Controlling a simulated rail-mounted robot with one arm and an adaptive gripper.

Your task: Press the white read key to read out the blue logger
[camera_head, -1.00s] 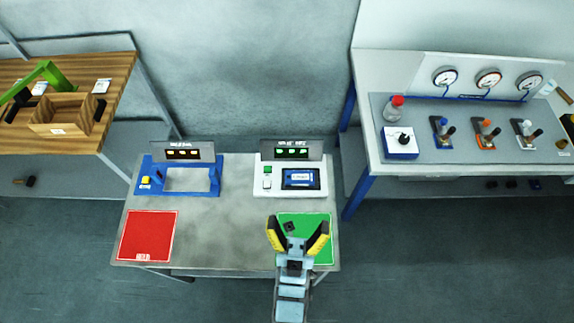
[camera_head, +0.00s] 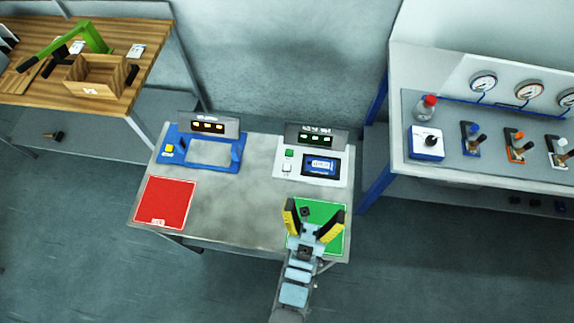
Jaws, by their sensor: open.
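The blue logger (camera_head: 320,166) appears to lie in the dark recess of a white reader (camera_head: 339,183) at the back right of the grey table. The white read key (camera_head: 286,167) is on the reader's left side, just below a green key (camera_head: 289,153). My gripper (camera_head: 314,212) is open, its yellow-and-black fingers spread over the green mat in front of the reader. It appears apart from the read key. A small dark piece shows between the fingers; I cannot tell whether it belongs to the gripper.
A blue cradle (camera_head: 214,168) with a yellow key and a display stands left of the reader. A red mat (camera_head: 165,202) lies at front left, and the green mat (camera_head: 322,203) at front right. Bare tabletop lies between. A gauge bench is right, a wooden bench left.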

